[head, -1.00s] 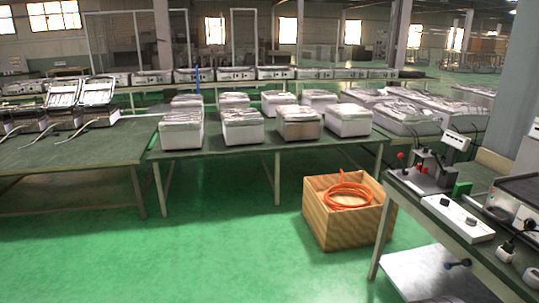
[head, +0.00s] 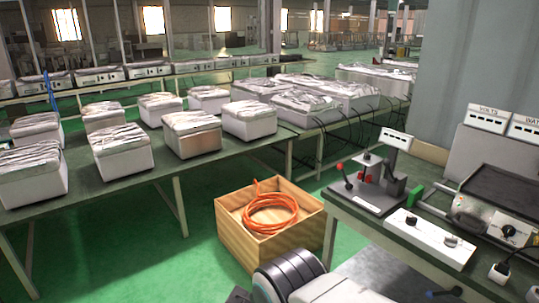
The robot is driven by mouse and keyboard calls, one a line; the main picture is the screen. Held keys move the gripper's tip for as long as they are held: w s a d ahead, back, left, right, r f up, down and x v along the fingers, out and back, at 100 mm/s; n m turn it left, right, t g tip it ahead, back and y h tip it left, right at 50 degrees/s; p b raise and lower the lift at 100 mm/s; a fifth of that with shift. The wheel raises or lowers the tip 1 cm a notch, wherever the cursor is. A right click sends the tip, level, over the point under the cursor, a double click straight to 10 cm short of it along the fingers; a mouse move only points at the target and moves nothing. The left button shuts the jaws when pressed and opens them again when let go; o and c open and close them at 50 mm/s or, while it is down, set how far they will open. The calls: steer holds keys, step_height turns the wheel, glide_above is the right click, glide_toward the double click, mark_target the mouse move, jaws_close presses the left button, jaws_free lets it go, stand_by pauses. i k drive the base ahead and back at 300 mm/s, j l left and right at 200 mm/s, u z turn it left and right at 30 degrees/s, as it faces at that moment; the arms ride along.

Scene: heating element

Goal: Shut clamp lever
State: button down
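The clamp fixture (head: 375,199) stands on the green-topped workbench at right in the head view, on a dark base plate. A dark lever with a red ball knob (head: 340,167) rises at its left side, knob up. A second red part shows in the middle of the fixture, too small to make out. Which part is the clamp lever I cannot tell for sure. Part of my arm shows at the bottom edge, apart from the fixture in the picture. My gripper is not in view.
A wooden crate (head: 228,231) with a coiled orange hose (head: 271,212) stands on the floor left of the workbench (head: 355,220). A white control box (head: 430,238) lies in front of the fixture. A long table with white boxes is at left. Green floor shows between.

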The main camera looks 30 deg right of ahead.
mark_target(343, 173)
steer(key=i, duration=1.75)
steer(key=i+j+z, duration=0.1)
steer(key=i+z, duration=0.3)
steer(key=i, duration=0.15)
steer(key=i+j+z, duration=0.4)
steer(key=i, duration=0.15)
steer(key=i+j+z, duration=0.4)
steer(key=i+l, duration=0.05)
steer(key=i, duration=0.05)
